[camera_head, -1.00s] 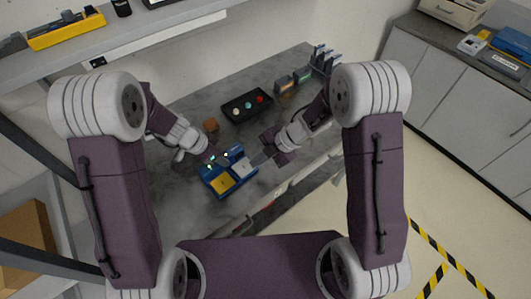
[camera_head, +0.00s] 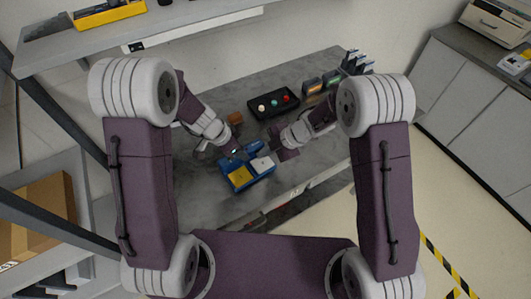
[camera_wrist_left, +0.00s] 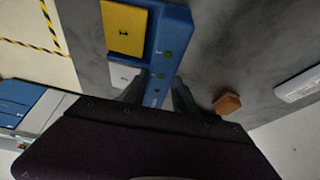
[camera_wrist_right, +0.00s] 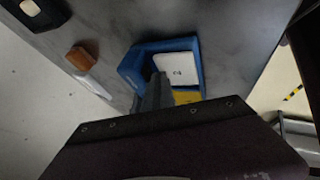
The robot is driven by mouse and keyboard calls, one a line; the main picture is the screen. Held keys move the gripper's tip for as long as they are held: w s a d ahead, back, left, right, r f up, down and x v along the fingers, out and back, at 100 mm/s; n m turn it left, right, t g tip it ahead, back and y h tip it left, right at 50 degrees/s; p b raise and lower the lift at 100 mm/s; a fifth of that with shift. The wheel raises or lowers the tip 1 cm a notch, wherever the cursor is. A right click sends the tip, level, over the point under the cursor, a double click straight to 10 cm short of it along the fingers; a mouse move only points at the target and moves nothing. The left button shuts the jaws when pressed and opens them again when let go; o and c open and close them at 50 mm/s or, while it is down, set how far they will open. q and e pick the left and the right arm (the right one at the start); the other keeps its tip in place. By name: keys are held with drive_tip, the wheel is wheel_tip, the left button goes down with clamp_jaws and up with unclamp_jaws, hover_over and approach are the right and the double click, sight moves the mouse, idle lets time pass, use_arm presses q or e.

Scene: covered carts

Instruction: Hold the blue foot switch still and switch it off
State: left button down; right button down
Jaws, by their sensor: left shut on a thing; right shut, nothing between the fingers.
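The blue foot switch (camera_head: 259,180) lies on the grey bench, with a yellow pedal (camera_head: 238,176) and a white pedal (camera_head: 262,164). The yellow pedal, marked "I", also shows in the left wrist view (camera_wrist_left: 124,28). My left gripper (camera_wrist_left: 158,98) is shut on the switch's blue housing (camera_wrist_left: 172,28), one finger on each side of the bar with the small indicators. My right gripper (camera_wrist_right: 154,88) is shut and empty beside the white pedal (camera_wrist_right: 178,69). Its fingers hide part of the switch, and I cannot tell if they touch it.
Several upright devices (camera_head: 355,62) stand at the back right. The bench's front edge is close to the switch.

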use_arm(q)
drive_tip(key=shift+s+d, duration=0.2)
drive_tip(key=shift+d, duration=0.05)
use_arm(e)
drive_tip(key=shift+a+r, duration=0.1)
drive_tip(key=shift+a, duration=0.15)
use_arm(q)
drive_tip(key=shift+f, duration=0.1)
use_arm(e)
drive_tip(key=shift+s+a, duration=0.5)
drive_tip(key=shift+s+d, duration=0.1)
drive_tip(key=shift+d, duration=0.05)
drive_tip(key=s+d, duration=0.1)
drive_tip(key=s+d+r, duration=0.1)
drive_tip(key=s, duration=0.1)
drive_tip(key=shift+s+d, duration=0.25)
drive_tip(key=shift+d, duration=0.05)
use_arm(q)
drive_tip(key=shift+w+a, duration=0.1)
use_arm(e)
drive_tip(key=s+v, duration=0.1)
drive_tip(key=v, duration=0.7)
drive_tip(key=shift+d+r, duration=0.15)
drive_tip(key=shift+r, duration=0.1)
use_arm(q)
drive_tip(key=c, duration=0.9)
unclamp_jaws()
